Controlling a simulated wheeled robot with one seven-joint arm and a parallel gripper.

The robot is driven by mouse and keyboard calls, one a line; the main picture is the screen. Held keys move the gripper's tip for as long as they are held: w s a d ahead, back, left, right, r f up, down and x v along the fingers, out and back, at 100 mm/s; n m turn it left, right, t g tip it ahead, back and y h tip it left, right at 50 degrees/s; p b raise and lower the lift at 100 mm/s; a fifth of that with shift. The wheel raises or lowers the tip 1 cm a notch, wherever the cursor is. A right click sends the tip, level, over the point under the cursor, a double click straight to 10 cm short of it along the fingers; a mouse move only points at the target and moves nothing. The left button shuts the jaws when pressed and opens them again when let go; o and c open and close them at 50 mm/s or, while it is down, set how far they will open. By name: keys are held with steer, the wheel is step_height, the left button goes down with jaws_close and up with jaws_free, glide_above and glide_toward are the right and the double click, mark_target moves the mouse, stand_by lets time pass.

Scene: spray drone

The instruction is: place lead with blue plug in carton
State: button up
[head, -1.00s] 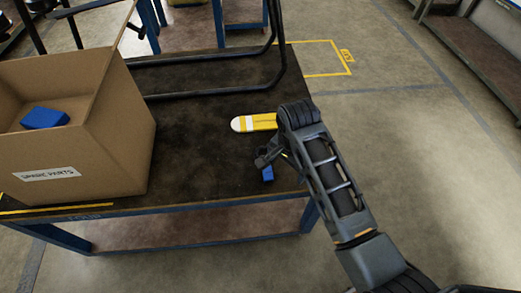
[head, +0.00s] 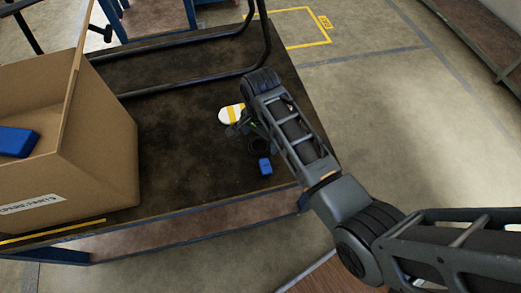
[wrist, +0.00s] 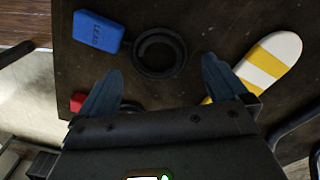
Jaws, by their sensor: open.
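The lead shows as a blue plug (head: 265,166) and a dark coil (head: 259,146) on the dark bench top. In the wrist view the blue plug (wrist: 97,32) lies at upper left, with lettering on it, and the black coil (wrist: 160,52) lies beside it. My gripper (wrist: 161,72) is open and empty, its fingers spread on the near side of the coil. In the head view my gripper (head: 243,129) is above the bench by the coil, partly hidden by my arm. The cardboard carton (head: 100,165) stands at left, open at the top.
A blue block (head: 16,142) shows inside the carton. A yellow and white striped piece (head: 231,113) lies behind the lead; it is at right in the wrist view. A red object (wrist: 77,101) is partly hidden by the left finger. A black tubular frame (head: 185,79) lies farther back.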

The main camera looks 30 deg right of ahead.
steer(key=shift+f, duration=1.15)
steer(key=c, duration=1.1)
steer(key=shift+r, duration=0.1)
